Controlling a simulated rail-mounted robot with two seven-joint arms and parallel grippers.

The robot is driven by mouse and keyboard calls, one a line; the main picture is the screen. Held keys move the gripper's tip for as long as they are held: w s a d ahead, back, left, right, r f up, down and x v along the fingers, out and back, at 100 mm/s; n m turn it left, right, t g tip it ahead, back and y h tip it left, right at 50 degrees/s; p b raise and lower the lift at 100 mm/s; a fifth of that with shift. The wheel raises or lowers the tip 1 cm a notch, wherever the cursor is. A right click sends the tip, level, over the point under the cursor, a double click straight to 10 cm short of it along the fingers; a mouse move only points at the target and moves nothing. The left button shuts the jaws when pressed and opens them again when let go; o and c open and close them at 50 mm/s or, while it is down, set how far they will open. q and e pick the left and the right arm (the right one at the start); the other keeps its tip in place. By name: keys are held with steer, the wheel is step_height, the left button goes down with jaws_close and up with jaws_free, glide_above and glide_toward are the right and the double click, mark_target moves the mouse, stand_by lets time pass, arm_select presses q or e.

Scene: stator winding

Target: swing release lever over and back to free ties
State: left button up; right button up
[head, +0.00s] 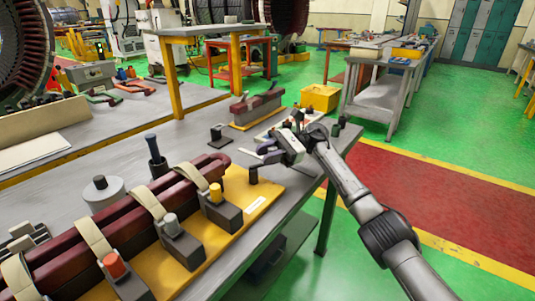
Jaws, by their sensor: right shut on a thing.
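A long dark-red coil (130,222) lies on a yellow fixture base (240,222) on the grey bench. Cream tie straps (149,202) wrap over the coil beside grey clamp blocks (184,247) topped with orange, grey and yellow knobs. The dark release lever (253,175) stands at the base's far right end. My right gripper (264,157) reaches in from the right and is shut on the lever's upper part; the fingers partly hide the contact. My left gripper is not in view.
A grey cylinder (104,193) and a dark pot with a handle (157,160) stand behind the coil. A smaller red coil piece on a stand (257,104) sits at the bench's far end. A yellow box (320,97) is beyond. The red floor strip (430,205) at right is clear.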

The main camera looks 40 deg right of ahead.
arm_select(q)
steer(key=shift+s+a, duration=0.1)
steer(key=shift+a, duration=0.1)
arm_select(e)
steer(key=shift+f, duration=0.15)
steer(key=o, duration=0.9)
steer(key=shift+w+g, duration=0.1)
steer(key=shift+g, duration=0.3)
